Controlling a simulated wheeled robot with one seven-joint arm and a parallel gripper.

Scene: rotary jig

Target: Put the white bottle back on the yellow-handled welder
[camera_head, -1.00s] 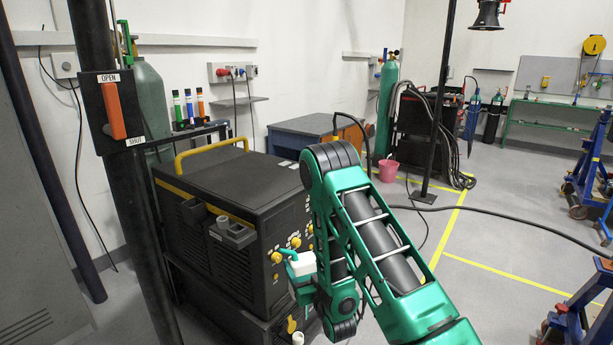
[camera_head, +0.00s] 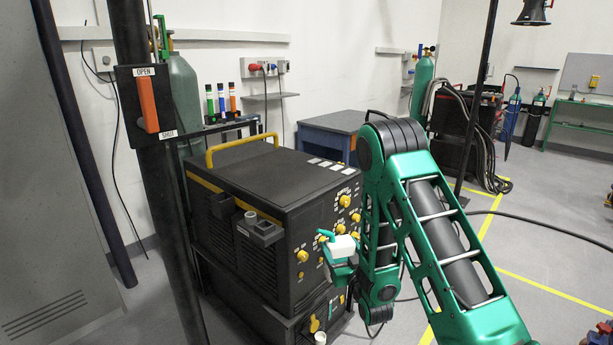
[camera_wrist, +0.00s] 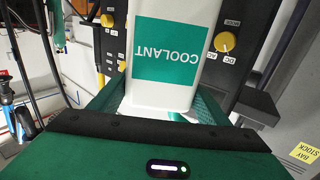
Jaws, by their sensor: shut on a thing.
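The white bottle (camera_wrist: 170,95) with a green COOLANT label, upside down in the picture, is between the fingers of my gripper (camera_wrist: 160,108) in the wrist view. In the head view the white bottle (camera_head: 342,245) shows small, with a green spout-like part at its left. My gripper (camera_head: 342,270) is shut on it, in front of the welder's knob panel. The black welder (camera_head: 270,190) has a yellow handle (camera_head: 240,148) on top and yellow knobs on its front. A knobbed panel (camera_wrist: 225,60) shows behind the bottle in the wrist view; whether they touch, I cannot tell.
A dark post with an orange OPEN/SHUT lever (camera_head: 147,105) stands left of the welder. A green gas cylinder (camera_head: 184,95) is behind it. A blue table (camera_head: 330,133) stands beyond. A dark hose (camera_head: 540,228) lies on the floor at right.

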